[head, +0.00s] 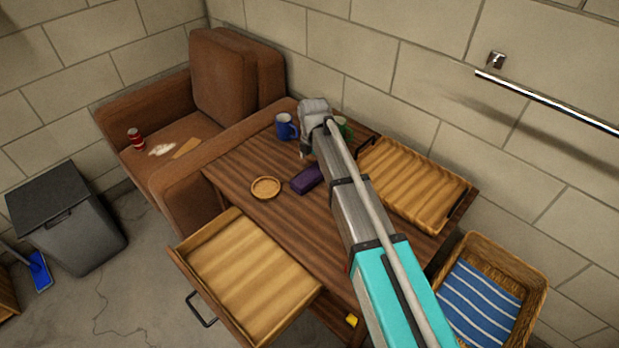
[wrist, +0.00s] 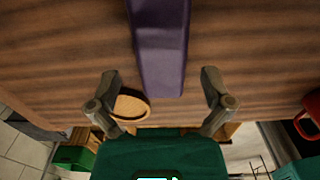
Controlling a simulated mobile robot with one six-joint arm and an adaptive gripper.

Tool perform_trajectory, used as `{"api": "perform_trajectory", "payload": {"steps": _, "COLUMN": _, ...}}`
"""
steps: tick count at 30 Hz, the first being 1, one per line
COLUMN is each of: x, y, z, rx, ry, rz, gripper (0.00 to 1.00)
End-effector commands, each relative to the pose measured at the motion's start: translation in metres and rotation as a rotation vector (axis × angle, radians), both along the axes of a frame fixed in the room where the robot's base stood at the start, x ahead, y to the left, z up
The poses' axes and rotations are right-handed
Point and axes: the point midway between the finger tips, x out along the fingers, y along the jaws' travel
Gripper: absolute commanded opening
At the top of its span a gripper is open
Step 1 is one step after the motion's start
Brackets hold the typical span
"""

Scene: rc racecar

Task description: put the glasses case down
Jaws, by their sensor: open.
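The purple glasses case (head: 308,178) lies on the wooden table, beside my arm in the head view. In the wrist view the case (wrist: 160,50) runs down from the top edge, between the fingers of my gripper (wrist: 161,76). The fingers are spread wide, with a clear gap on each side of the case, so I hold nothing. In the head view my arm hides part of the table and most of the gripper.
On the table (head: 238,163) are a round tan dish (head: 266,187), a blue mug (head: 284,127), and a ribbed wooden tray (head: 408,180) at the right. An open drawer (head: 250,275) juts out in front. A brown armchair (head: 235,75) and block wall stand behind.

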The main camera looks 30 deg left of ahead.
Motion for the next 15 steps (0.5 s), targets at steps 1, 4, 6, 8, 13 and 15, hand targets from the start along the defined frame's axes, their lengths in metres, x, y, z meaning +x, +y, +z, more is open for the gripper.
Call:
{"api": "perform_trajectory", "payload": {"steps": 1, "x": 0.0, "y": 0.0, "z": -0.0006, "rx": 0.0, "ry": 0.0, "rz": 0.0, "gripper": 1.0}}
{"api": "perform_trajectory", "payload": {"steps": 4, "x": 0.0, "y": 0.0, "z": -0.0001, "rx": 0.0, "ry": 0.0, "rz": 0.0, "gripper": 1.0}}
{"api": "perform_trajectory", "payload": {"steps": 6, "x": 0.0, "y": 0.0, "z": 0.0, "rx": 0.0, "ry": 0.0, "rz": 0.0, "gripper": 1.0}}
{"api": "perform_trajectory", "payload": {"steps": 8, "x": 0.0, "y": 0.0, "z": 0.0, "rx": 0.0, "ry": 0.0, "rz": 0.0, "gripper": 1.0}}
{"api": "perform_trajectory", "payload": {"steps": 13, "x": -0.0002, "y": 0.0, "z": -0.002, "rx": 0.0, "ry": 0.0, "rz": 0.0, "gripper": 1.0}}
{"api": "perform_trajectory", "payload": {"steps": 15, "x": -0.0004, "y": 0.0001, "z": -0.0045, "rx": 0.0, "ry": 0.0, "rz": 0.0, "gripper": 1.0}}
